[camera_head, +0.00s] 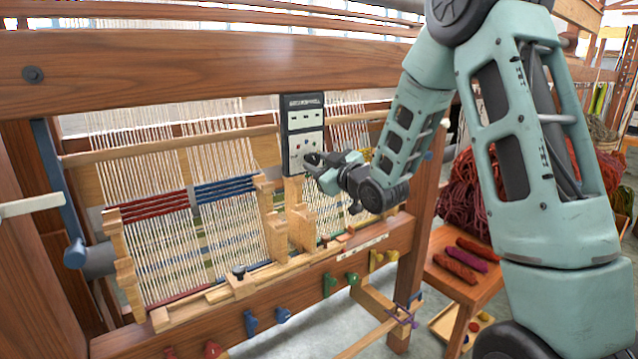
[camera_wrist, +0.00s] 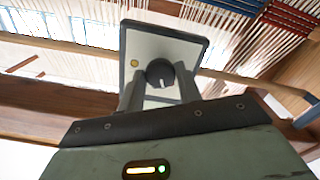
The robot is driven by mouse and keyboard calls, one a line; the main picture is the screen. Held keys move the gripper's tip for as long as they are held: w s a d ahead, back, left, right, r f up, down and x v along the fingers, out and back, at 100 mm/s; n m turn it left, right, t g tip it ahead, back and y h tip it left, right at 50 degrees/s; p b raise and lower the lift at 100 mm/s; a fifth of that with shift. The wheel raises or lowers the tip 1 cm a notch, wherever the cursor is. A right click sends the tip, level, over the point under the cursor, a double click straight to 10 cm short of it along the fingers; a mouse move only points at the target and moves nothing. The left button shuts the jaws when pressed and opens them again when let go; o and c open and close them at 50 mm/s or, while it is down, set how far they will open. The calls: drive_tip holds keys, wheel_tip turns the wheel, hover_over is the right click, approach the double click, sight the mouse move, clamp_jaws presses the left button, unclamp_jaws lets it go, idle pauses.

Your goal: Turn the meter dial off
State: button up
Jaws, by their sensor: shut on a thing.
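The meter (camera_head: 303,115) is a dark upright box with a pale face, mounted on the loom among the warp threads. In the wrist view the meter (camera_wrist: 185,48) shows a grey face with a dark frame. Its round black dial (camera_wrist: 160,72) has a white mark that points toward the lower edge of the picture. My gripper (camera_head: 313,160) is at the lower part of the meter. In the wrist view my gripper (camera_wrist: 158,84) has one grey finger on each side of the dial and is shut on it. In the head view my gripper hides the dial.
The loom's wooden top beam (camera_head: 200,72) crosses above the meter. Wooden loom posts (camera_head: 297,220) stand just below it. Coloured pegs (camera_head: 330,285) line the front beam. A small bench (camera_head: 468,275) with wool skeins stands at right.

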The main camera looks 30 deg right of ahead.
drive_tip(key=n+b, duration=0.2)
drive_tip(key=b, duration=0.1)
drive_tip(key=n+b, duration=0.2)
drive_tip(key=b, duration=0.2)
drive_tip(key=n+b, duration=0.2)
drive_tip(key=b, duration=0.1)
drive_tip(key=shift+f+b, duration=0.35)
drive_tip(key=shift+b, duration=0.05)
drive_tip(key=n+b, duration=0.4)
drive_tip(key=b, duration=0.1)
drive_tip(key=shift+r, duration=0.15)
drive_tip(key=shift+d+r+n+b, duration=0.15)
drive_tip(key=shift+n+b, duration=0.25)
drive_tip(key=shift+b, duration=0.4)
drive_tip(key=shift+r, duration=0.1)
drive_tip(key=o, duration=1)
